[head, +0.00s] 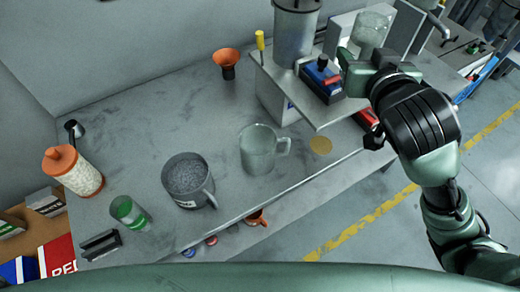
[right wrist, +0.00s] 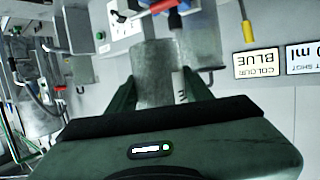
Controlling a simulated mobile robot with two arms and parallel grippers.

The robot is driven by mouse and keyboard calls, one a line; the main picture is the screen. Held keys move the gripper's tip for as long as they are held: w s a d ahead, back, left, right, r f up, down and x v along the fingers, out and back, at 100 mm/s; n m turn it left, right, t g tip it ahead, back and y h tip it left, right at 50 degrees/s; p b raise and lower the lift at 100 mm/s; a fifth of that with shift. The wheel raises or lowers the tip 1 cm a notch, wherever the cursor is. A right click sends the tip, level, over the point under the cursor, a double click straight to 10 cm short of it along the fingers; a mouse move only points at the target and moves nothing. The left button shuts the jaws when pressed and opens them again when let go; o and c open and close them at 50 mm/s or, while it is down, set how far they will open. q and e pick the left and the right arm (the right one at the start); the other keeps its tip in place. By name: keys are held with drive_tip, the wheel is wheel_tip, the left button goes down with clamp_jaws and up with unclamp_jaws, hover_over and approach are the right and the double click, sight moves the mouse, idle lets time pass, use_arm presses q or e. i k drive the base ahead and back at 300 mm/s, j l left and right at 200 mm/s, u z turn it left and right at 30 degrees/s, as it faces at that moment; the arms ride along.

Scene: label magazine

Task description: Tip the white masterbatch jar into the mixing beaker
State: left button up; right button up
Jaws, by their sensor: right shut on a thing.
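My right gripper (head: 362,62) is shut on a clear jar (head: 374,28) with pale contents, held up at the back right above the bench. In the right wrist view the jar (right wrist: 154,68) sits between the fingers and shows a pale label strip; I cannot read its name. A clear, empty-looking beaker with a handle (head: 257,150) stands upright on the bench, well to the left of and below the gripper. A grey jug (head: 189,190) full of grey granules stands left of it. I cannot tell which one is the mixing beaker. My left gripper is out of view.
A machine with a metal cylinder (head: 296,36) and a jutting plate (head: 335,112) stands between the jar and the beaker. A green jar (head: 128,211), an orange-capped bottle (head: 74,170) and an orange funnel (head: 227,60) stand on the bench. The bench middle is clear.

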sight(258, 142)
drive_tip(key=k+l+u, duration=0.2)
drive_tip(key=u, duration=0.25)
drive_tip(key=k+l+u, duration=0.25)
drive_tip(key=u, duration=0.25)
